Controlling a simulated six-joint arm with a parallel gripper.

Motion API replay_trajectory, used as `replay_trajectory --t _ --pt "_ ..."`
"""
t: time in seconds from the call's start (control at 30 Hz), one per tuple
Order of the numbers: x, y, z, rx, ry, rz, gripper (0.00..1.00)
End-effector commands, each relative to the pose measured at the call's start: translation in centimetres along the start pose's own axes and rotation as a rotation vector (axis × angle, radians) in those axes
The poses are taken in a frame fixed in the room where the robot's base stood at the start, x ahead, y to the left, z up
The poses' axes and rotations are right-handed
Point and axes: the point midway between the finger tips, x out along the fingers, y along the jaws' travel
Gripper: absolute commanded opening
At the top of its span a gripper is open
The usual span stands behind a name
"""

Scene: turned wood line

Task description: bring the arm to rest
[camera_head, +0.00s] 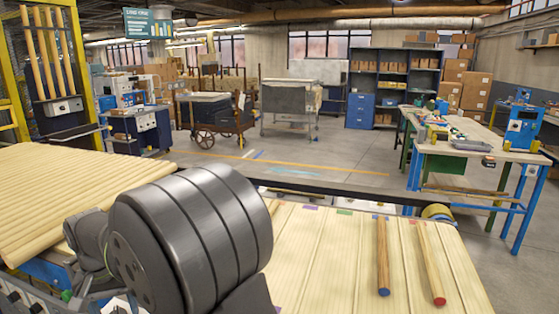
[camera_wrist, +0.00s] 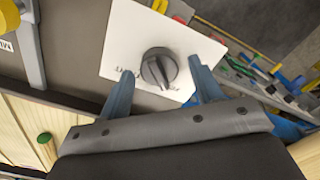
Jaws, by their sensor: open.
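My arm (camera_head: 190,240), with its large dark ribbed joint, fills the lower left of the head view. My gripper (camera_wrist: 161,67) shows in the wrist view with its two blue-grey fingers spread apart and nothing held between them. A dark rotary knob (camera_wrist: 159,67) on a white plate (camera_wrist: 122,38) appears between and beyond the fingertips. I cannot tell how far the knob is from the fingers. The gripper is hidden in the head view.
A wooden-slat surface (camera_head: 330,255) at the front right carries a blue-ended dowel (camera_head: 383,255) and a red-ended dowel (camera_head: 430,262). More pale wood rods (camera_head: 70,195) lie at the left. A workbench (camera_head: 470,150) stands at the right. Open floor (camera_head: 320,170) lies behind.

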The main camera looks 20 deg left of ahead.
Motion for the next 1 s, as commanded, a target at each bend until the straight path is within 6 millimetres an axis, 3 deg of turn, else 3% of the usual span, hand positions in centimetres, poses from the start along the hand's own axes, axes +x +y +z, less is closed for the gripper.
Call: replay_trajectory --t 0.33,0.77,0.97,1.0 --pt "0.0 0.08 0.01 0.21 0.0 0.0 0.59" --pt "-0.01 0.09 0.01 0.248 0.0 0.0 0.59" --pt "-0.01 0.09 0.01 0.247 0.0 0.0 0.98" --pt "-0.01 0.09 0.01 0.247 0.0 0.0 1.0"
